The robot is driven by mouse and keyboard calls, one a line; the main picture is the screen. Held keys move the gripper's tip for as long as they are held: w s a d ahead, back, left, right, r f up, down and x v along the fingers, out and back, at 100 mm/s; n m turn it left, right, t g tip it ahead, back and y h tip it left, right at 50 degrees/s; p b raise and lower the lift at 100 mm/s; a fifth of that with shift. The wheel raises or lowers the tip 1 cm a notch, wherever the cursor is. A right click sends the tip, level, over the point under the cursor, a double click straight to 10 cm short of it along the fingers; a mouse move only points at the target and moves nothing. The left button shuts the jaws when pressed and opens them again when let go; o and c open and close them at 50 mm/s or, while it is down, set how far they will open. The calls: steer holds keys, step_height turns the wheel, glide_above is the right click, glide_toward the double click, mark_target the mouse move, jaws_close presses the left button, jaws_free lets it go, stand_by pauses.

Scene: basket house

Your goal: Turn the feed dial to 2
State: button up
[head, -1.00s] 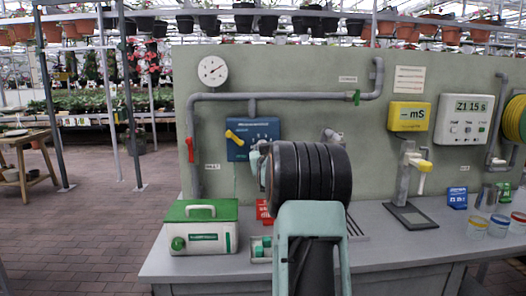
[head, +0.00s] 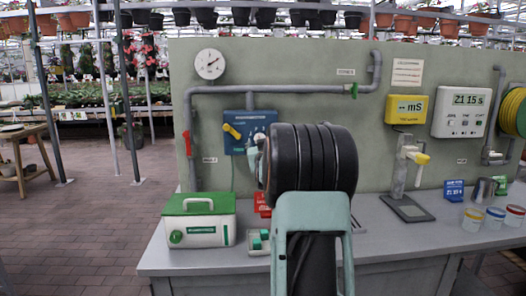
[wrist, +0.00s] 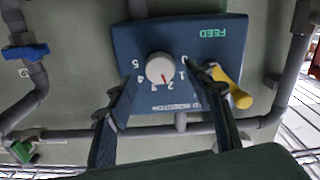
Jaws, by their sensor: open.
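The feed dial (wrist: 159,68) is a round white knob with a red pointer on a dark blue box (wrist: 210,40) marked FEED, upside down in the wrist view. Numbers 0 to 5 surround it, and the pointer aims at or near the 2. My gripper (wrist: 160,77) is open, one finger on each side of the dial; I cannot tell whether either touches it. In the head view the box (head: 236,142) hangs on the grey-green wall panel, and my gripper (head: 259,165) is in front of it, partly hidden by my wrist.
A yellow lever (wrist: 228,88) sits on the same box, close to one finger. Grey pipes (head: 290,90) run around the box. A green and white case (head: 200,220) stands on the bench below, left of my arm.

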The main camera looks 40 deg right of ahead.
steer(key=v, duration=0.9)
stand_by(0.3)
